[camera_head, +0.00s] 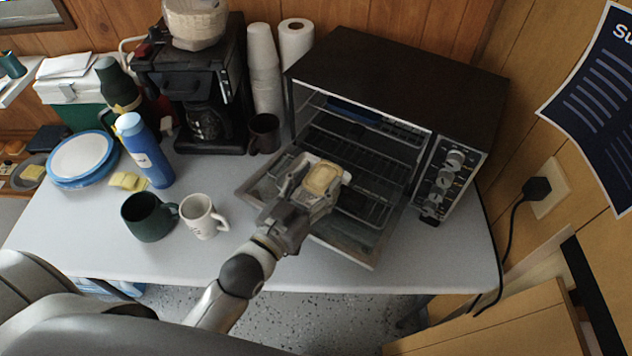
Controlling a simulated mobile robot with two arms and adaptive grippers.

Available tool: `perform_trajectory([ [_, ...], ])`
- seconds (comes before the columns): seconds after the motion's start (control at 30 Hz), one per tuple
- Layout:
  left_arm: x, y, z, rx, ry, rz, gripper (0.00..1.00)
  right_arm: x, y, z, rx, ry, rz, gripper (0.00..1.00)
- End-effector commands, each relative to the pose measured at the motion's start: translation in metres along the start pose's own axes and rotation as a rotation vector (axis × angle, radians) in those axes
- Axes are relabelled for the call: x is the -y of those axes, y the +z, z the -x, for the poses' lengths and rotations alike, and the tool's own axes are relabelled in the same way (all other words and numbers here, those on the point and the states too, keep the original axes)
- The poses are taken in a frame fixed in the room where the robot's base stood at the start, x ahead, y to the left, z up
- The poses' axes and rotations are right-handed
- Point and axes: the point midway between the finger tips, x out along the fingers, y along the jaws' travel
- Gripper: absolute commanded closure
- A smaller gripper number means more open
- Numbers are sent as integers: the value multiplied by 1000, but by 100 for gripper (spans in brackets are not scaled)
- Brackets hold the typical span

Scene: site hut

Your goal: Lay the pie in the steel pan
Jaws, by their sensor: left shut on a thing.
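A small golden, rectangular pie (324,177) shows in front of the open toaster oven, above its lowered door. My left gripper (312,184) reaches in from the lower left and is shut on the pie, with fingers at its near side. A pale grey edge shows around the pie; I cannot tell whether it is the steel pan or part of my fingers. My right gripper is not in view.
The toaster oven (400,72) has its door (340,248) down and wire racks inside. A green mug (148,218), white mug (200,217), blue bottle (144,150) and blue-rimmed plates (82,158) stand left. The front of the white table (90,240) is clear.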

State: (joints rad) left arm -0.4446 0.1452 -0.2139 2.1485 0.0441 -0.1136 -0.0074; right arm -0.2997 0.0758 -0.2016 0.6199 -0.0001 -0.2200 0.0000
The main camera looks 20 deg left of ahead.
Motion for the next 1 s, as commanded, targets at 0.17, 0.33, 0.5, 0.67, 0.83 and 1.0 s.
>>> perform_trajectory([
  [0.17,0,-1,0,-2,0,0,73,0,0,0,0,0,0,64],
  [0.33,0,3,0,-1,0,0,73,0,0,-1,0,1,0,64],
  [0.5,0,8,0,0,0,0,73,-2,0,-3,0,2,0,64],
  [0.67,0,13,0,1,0,0,73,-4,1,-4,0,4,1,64],
  [0.83,0,15,1,8,1,-1,33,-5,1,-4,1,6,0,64],
  [1.0,0,17,1,14,1,-1,26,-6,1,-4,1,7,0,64],
])
